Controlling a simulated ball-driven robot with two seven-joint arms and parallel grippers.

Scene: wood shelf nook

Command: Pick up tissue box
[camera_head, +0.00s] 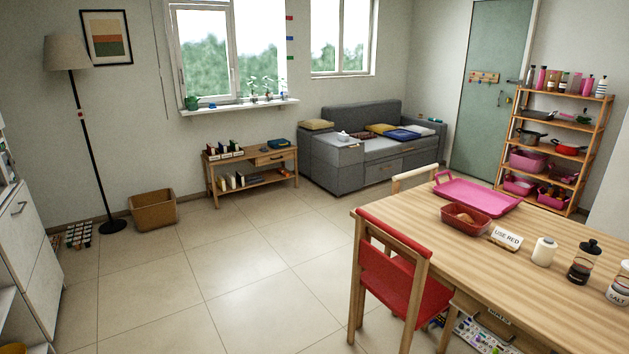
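A small white thing (343,137) sits on top of the near-left arm of the grey sofa, across the room. It looks like a tissue sticking up, perhaps from a tissue box, but it is too small to tell for sure. No other thing in view looks clearly like a tissue box. Neither of my grippers is in view.
A wooden table (545,222) with a pink tray (476,196) and bottles fills the near right. A red chair (397,275) stands at its left side. A low wooden bench (262,180) stands left of the sofa (356,171). The tiled floor (235,265) between is clear.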

